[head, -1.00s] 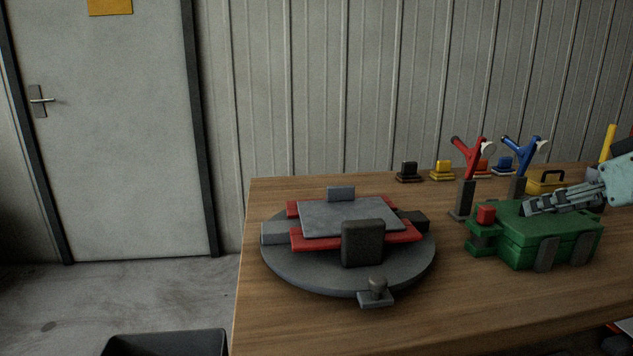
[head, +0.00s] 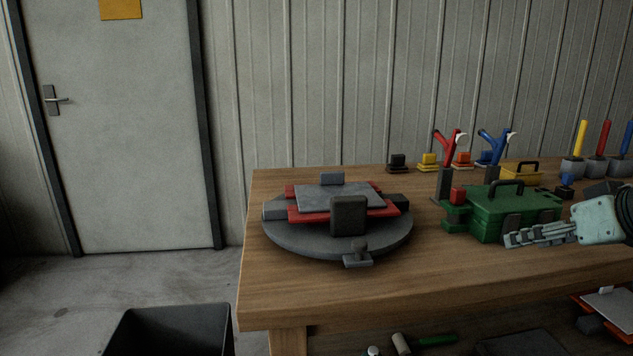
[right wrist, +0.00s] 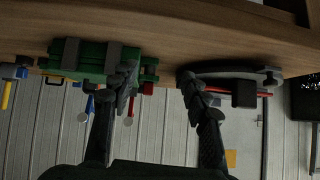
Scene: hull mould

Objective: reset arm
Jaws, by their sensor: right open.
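My right gripper (head: 512,239) reaches in from the right in the head view, in front of the green box (head: 503,208) at the table's front side. In the right wrist view its two fingers (right wrist: 158,82) stand wide apart with nothing between them. That view shows the scene upside down, with the green box (right wrist: 90,58) behind the left finger and the round grey turntable (right wrist: 225,70) behind the other. My left gripper is out of view.
The wooden table (head: 420,270) carries the turntable (head: 290,238) with a red and grey mould. Red and blue clamp-like tools (head: 492,146), a yellow box (head: 521,172) and coloured handles in cups (head: 598,165) stand behind. A dark bin (head: 170,330) is on the floor at left.

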